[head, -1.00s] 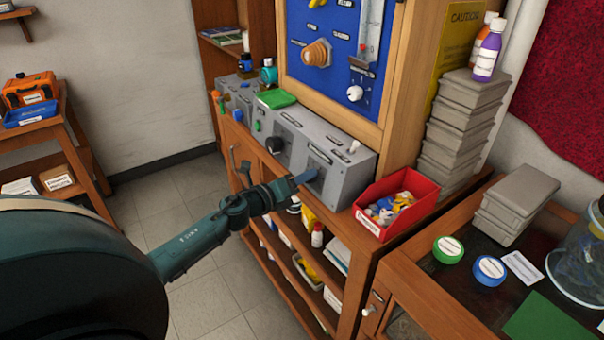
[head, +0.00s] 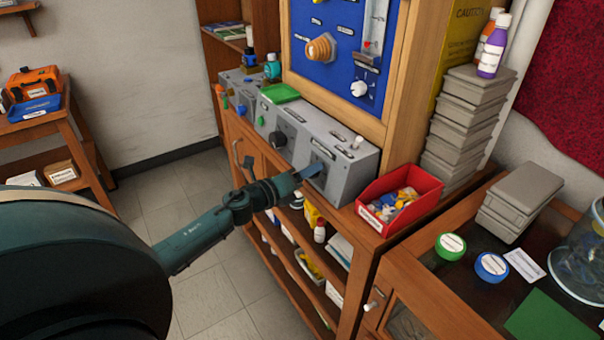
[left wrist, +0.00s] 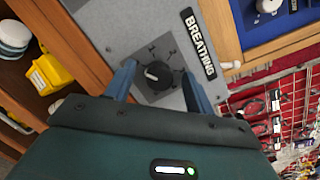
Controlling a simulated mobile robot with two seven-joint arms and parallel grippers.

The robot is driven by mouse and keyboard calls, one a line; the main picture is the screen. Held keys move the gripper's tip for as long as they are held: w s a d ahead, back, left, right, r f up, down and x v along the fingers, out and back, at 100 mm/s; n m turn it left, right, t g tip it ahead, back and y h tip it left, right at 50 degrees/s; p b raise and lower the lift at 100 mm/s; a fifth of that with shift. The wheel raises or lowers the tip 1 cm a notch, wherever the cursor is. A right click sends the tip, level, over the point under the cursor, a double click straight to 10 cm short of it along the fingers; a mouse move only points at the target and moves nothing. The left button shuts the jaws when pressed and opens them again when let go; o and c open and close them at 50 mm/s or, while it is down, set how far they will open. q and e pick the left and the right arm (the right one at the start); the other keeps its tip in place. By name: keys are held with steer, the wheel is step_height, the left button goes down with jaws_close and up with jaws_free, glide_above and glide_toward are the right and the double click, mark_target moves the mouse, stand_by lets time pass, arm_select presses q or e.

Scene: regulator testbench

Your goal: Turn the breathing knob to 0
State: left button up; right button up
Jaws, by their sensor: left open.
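The breathing knob (left wrist: 157,73) is a dark round knob with a light pointer line, on a dark dial plate with small number marks, next to a "BREATHING" label (left wrist: 198,43) in the left wrist view. My left gripper (left wrist: 163,80) is open, with one blue finger on each side of the knob and gaps visible between. Whether a finger touches the knob cannot be told. In the head view my left gripper (head: 311,171) is at the front face of the grey panel box (head: 350,178), and it hides the knob there. My right gripper is not in view.
A red bin (head: 424,181) of small parts stands right of the grey box. Another black knob (head: 278,139) sits on the panel to the left. The blue board (head: 330,73) rises behind. Grey boxes (head: 465,120) are stacked at right.

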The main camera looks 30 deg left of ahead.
arm_select(q)
steer(key=f+b+v, duration=0.1)
steer(key=b+v, duration=0.1)
steer(key=v, duration=1.1)
steer(key=shift+r, duration=0.4)
